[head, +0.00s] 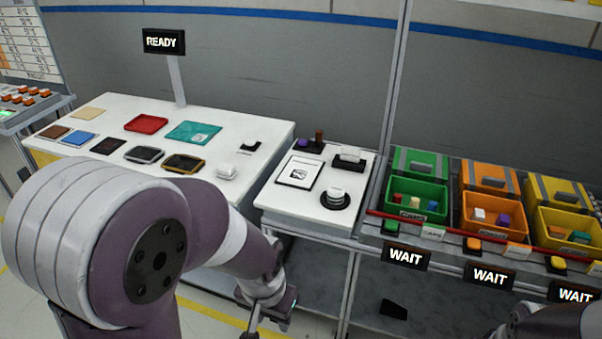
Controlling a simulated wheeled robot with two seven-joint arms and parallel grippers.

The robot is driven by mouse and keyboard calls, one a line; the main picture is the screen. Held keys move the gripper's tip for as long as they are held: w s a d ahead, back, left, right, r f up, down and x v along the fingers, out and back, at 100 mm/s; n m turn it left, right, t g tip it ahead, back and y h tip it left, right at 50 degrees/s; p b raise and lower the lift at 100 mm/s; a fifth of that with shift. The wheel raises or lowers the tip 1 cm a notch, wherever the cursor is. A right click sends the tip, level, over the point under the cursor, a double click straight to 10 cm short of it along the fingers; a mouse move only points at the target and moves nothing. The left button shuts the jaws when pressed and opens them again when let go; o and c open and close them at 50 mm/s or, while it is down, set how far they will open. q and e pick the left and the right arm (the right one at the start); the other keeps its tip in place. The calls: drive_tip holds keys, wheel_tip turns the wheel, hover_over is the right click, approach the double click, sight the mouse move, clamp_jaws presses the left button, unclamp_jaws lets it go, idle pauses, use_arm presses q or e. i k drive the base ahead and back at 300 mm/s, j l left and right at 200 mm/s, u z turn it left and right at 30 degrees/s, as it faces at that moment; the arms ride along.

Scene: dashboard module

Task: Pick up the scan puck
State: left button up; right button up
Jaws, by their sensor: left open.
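A white, round, puck-like piece (335,194), which looks like the scan puck, sits on a black round base at the front right of the small white table (290,215). My left gripper (272,313) is open and appears empty. It is low in the picture, below and to the left of the puck, in front of the table's front edge and apart from the puck. My right arm shows only at the bottom right corner, and its fingers cannot be made out.
The small table also holds a framed white card (299,171), a white block on a dark stand (349,156) and a brown-handled stamp (318,137). Green (417,199), orange (490,215) and yellow (568,230) bins stand to the right, behind a red rail (440,225). A larger white table with several flat items stands left.

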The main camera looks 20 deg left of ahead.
sight(335, 193)
drive_tip(key=z, duration=0.35)
drive_tip(key=i+j+z, duration=0.1)
drive_tip(key=j+z, duration=0.3)
drive_tip(key=i+j+z, duration=0.1)
drive_tip(key=j+z, duration=0.15)
drive_tip(key=z, duration=0.2)
drive_tip(key=j+z, duration=0.65)
drive_tip(key=z, duration=0.15)
drive_tip(key=k+j, duration=0.1)
drive_tip(key=j, duration=0.35)
drive_tip(key=k+j+z, duration=0.15)
drive_tip(key=j, duration=0.75)
drive_tip(key=k+j+z, duration=0.1)
drive_tip(key=j, duration=0.3)
drive_tip(key=k, duration=0.05)
